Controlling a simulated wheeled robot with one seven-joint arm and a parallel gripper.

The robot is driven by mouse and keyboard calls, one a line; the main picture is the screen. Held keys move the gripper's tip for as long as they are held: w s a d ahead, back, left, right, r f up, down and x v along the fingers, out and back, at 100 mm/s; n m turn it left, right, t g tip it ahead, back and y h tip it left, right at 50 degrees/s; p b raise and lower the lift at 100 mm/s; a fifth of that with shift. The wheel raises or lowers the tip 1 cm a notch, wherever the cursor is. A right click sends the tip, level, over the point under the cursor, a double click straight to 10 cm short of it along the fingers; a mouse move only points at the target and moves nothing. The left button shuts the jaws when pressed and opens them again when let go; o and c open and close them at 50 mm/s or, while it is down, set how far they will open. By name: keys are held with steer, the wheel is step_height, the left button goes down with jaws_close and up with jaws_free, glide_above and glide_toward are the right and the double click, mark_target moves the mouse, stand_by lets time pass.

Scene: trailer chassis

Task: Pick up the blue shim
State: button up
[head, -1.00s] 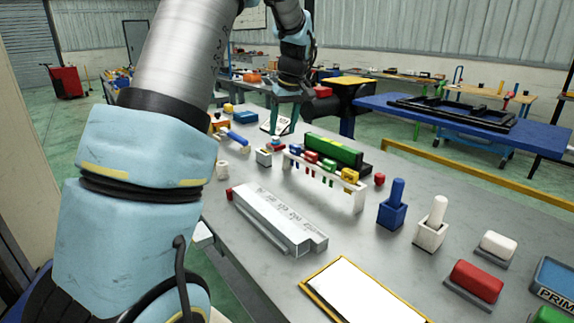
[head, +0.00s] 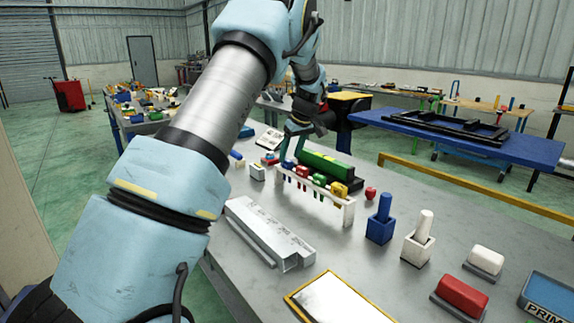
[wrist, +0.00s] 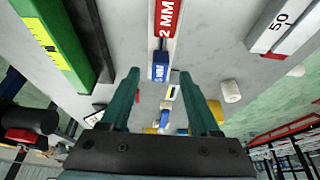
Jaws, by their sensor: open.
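In the head view the blue shim (head: 288,164) sits at the far left end of the white rack (head: 349,213). My gripper (head: 291,150) points down just above that end, its green fingers partly overlapping the shim. The red shim marked 2 MM (wrist: 167,18) is beside the blue one in the rack.
A long green block (head: 325,164) lies behind the rack, and a grey stepped bar (head: 265,232) in front. Blue (head: 381,228) and white (head: 418,248) holders stand to the right. A small red piece (head: 371,193) is near the rack's right end. Bare table lies between rack and bar.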

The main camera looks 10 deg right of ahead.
mark_target(288, 160)
steer(key=shift+p+x, duration=0.4)
steer(key=shift+x, duration=1.15)
jaws_close()
